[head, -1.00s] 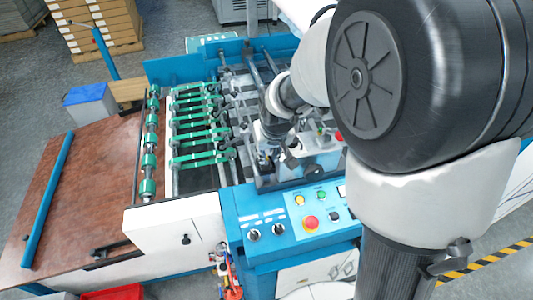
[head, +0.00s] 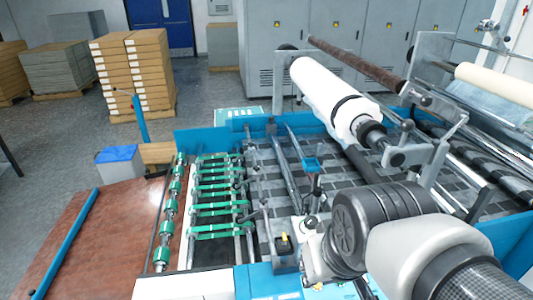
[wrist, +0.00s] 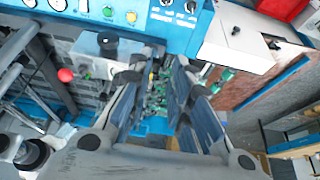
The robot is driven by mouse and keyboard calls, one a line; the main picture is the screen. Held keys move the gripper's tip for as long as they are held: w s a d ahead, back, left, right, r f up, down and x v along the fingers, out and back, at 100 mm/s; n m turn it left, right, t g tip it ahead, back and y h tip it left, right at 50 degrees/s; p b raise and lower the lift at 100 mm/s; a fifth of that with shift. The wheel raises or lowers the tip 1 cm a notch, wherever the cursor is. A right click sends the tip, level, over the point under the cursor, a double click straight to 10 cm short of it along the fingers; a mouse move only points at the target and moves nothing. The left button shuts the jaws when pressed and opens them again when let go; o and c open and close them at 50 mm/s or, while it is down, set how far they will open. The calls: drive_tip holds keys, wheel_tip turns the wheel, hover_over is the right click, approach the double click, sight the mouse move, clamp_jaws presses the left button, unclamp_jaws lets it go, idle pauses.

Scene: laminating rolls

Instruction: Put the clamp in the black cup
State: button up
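My gripper (wrist: 160,95) shows in the wrist view with its two dark fingers apart. I see nothing held between them, only the machine and floor beyond. A short black cylinder (wrist: 108,41) stands on a grey block at the upper left of the wrist view; I cannot tell whether it is the black cup. In the head view my arm reaches over the machine's near side, and its gripper is not clearly visible there. I cannot make out the clamp in either view.
The laminating machine's blue frame (head: 205,138) fills the middle, with green rollers (head: 220,208) at left and a large white roll (head: 330,95) on the right. A brown table (head: 85,235) is mostly bare. A red button (wrist: 66,75) shows in the wrist view.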

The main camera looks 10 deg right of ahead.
drive_tip(key=s, duration=0.5)
drive_tip(key=shift+s+f, duration=0.2)
